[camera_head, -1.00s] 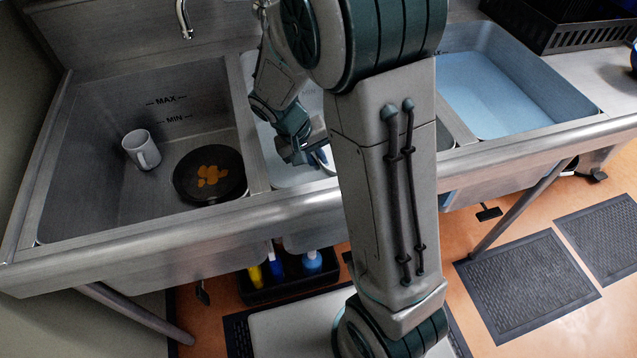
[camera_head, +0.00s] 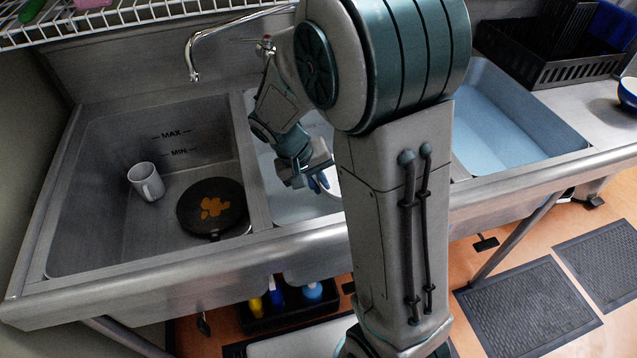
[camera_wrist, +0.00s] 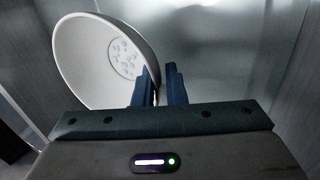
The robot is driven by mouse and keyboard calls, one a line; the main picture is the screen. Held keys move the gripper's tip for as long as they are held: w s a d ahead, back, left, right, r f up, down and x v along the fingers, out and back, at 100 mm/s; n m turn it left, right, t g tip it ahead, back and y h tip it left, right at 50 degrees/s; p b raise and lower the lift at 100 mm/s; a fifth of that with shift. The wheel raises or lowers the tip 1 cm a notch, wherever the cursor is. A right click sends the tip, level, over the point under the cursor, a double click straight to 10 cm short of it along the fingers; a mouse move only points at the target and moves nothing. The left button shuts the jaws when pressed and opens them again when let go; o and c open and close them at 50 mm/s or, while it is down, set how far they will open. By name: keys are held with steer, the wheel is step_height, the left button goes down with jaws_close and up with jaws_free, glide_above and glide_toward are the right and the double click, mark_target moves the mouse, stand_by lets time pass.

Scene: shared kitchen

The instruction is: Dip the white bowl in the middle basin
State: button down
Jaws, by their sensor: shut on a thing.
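The white bowl (camera_wrist: 85,60) is tilted on its side in the wrist view, its open inside showing a patch of pale bluish spots. My gripper (camera_wrist: 160,72) is shut on its wall near the rim, at the right side of the bowl. In the head view my gripper (camera_head: 318,180) is over the middle basin (camera_head: 284,205), and a small part of the bowl (camera_head: 333,181) shows beside the fingers. My arm hides the rest of the bowl and much of that basin. I cannot tell whether the bowl touches the basin's contents.
The left basin holds a white mug (camera_head: 146,181) and a dark pan (camera_head: 212,207) with orange residue. The right basin (camera_head: 505,125) holds blue liquid. A black rack (camera_head: 560,68) and a blue bowl (camera_head: 628,92) are at the right. A chrome faucet (camera_head: 191,60) and wire shelf (camera_head: 130,15) are above.

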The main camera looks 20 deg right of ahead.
step_height(320, 180, up, 19)
steer(key=p, duration=1.6)
steer(key=shift+s+r+b, duration=0.2)
steer(key=shift+s+r, duration=0.05)
steer(key=shift+s, duration=1.05)
steer(key=shift+s+r+b, duration=0.15)
steer(key=shift+s+r, duration=0.1)
steer(key=shift+s, duration=1)
